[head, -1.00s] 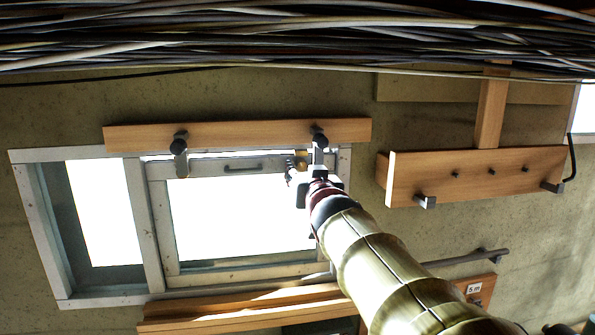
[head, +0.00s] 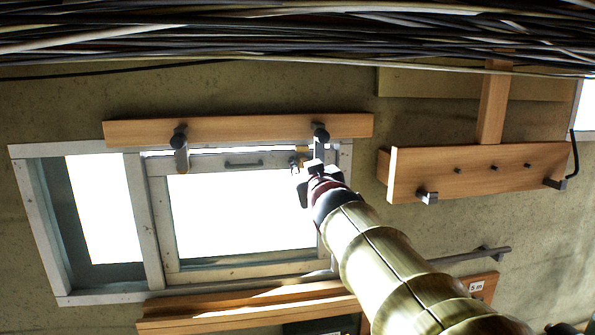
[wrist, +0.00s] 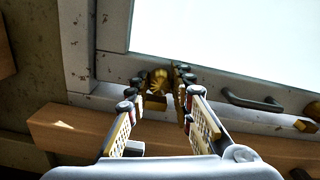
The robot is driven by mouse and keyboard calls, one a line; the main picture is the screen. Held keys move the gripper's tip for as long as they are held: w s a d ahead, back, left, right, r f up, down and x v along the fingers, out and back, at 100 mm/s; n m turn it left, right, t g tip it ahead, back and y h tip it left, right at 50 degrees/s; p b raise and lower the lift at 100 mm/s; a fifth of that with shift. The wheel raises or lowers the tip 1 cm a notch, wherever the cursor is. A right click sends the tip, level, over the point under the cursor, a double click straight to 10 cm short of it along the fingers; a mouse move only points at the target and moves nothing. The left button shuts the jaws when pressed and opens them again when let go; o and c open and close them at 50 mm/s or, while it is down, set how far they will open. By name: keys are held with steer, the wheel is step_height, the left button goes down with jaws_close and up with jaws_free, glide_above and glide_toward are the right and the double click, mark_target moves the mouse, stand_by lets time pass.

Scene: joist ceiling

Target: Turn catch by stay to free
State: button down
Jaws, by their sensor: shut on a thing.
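A small brass catch (wrist: 157,82) sits on the pale window frame, close to a corner. In the wrist view it is between the fingers of my gripper (wrist: 166,80), which are shut on it. In the head view my gripper (head: 299,168) reaches the upper right of the window sash, and only a bit of the brass catch (head: 295,161) shows there. A grey bar (head: 460,257) on a bracket is to the right below the window; I cannot tell whether it is the stay.
A wooden board (head: 240,130) with two dark knobs and hanging grey pieces runs above the sash. A dark handle (head: 244,164) is left of my gripper. A pegged wooden rack (head: 480,172) is at the right. Cables (head: 250,35) cross the top.

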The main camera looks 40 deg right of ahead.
steer(key=shift+n, duration=0.5)
steer(key=c, duration=1.7)
jaws_free()
steer(key=shift+o, duration=0.7)
steer(key=shift+s, duration=0.1)
steer(key=v, duration=1.1)
steer(key=shift+s+a, duration=0.2)
steer(key=shift+s, duration=0.15)
